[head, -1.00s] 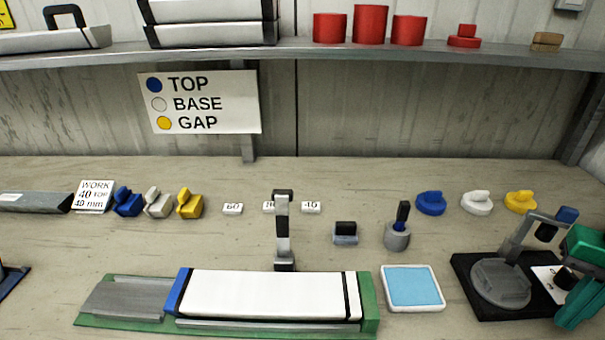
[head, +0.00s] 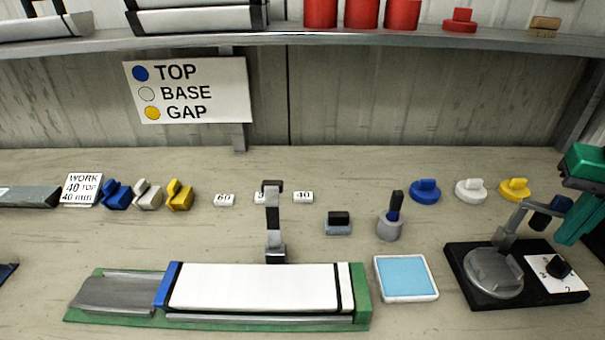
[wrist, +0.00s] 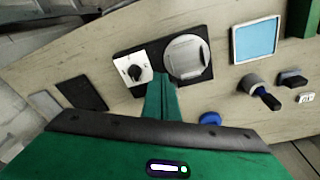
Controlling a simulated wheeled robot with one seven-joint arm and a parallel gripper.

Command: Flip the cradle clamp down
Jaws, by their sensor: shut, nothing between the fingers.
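The cradle clamp (head: 273,225) stands upright behind the green cradle (head: 362,297), a grey and black arm on a small base. A white core liner (head: 250,287) with a blue left end and a dark band near its right end lies in the cradle. My green gripper (head: 572,236) is at the far right in the head view, above and beside the black-based device, well away from the clamp. In the wrist view its fingers (wrist: 161,92) are together with nothing between them. The clamp is not clearly seen in the wrist view.
A black-based device (head: 476,300) with a grey disc, raised lever and black knob (head: 558,267) stands right. A blue pad (head: 406,278), holder with pen (head: 390,226) and dark stamp-like block (head: 338,223) lie between. A shelf (head: 300,38) crosses above. Coloured caps line the back.

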